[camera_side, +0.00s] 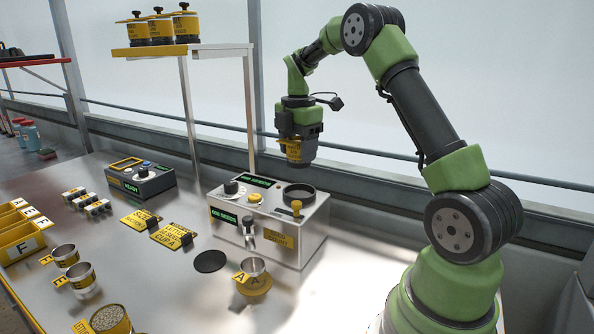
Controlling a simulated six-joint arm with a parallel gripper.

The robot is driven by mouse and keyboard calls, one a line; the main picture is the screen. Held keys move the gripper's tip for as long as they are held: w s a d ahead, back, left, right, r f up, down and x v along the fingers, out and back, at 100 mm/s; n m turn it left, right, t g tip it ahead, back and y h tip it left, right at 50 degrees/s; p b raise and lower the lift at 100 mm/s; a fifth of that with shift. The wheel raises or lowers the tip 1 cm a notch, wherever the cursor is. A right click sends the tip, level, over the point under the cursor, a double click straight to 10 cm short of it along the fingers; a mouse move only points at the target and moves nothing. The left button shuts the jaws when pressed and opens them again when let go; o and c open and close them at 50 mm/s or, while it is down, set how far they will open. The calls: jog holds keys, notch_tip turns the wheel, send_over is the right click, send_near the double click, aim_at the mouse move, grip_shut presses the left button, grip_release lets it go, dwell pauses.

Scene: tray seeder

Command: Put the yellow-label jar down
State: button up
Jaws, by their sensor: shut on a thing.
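My gripper (298,140) points down in the air above the right part of the counting machine (282,245). It is shut on the yellow-label jar (294,151), whose yellow label shows between and below the dark jaws. The jar hangs clear above the dark round opening (299,191) on the machine's top and touches nothing below. How far it is above is hard to judge from this one view.
Several similar yellow-label jars (160,29) stand on the raised shelf (150,51), its right end bare. A metal cup (251,267) marked A stands before the machine, beside a black disc (209,261). Yellow cards (175,236), a control box (141,182) and yellow bins (22,240) lie left.

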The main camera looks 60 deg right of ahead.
notch_tip(320, 180, up, 2)
jog(key=w+a+f+n, duration=0.1)
jog(key=a+n, duration=0.1)
jog(key=a, duration=0.2)
jog(key=w+a+f+n, duration=0.1)
jog(key=w+a+n, duration=0.1)
jog(key=a, duration=0.3)
jog(key=w+a+f+n, duration=0.1)
jog(key=a+f+n, duration=0.1)
jog(key=a, duration=0.3)
jog(key=shift+w+f+n, duration=0.1)
jog(key=shift+w+n, duration=0.1)
jog(key=shift+n, duration=0.1)
jog(key=s+a+f+n, duration=0.2)
jog(key=s+a+n, duration=0.15)
jog(key=a, duration=0.55)
jog(key=s+a+f+n, duration=0.3)
jog(key=a+n, duration=0.2)
jog(key=a, duration=0.3)
jog(key=s+a+f+n, duration=0.2)
jog(key=s+a+n, duration=0.15)
jog(key=a, duration=0.55)
jog(key=shift+n, duration=0.6)
notch_tip(320, 180, down, 10)
jog(key=shift+w+a+r, duration=0.1)
jog(key=shift+w+a, duration=0.05)
jog(key=shift+f, duration=0.4)
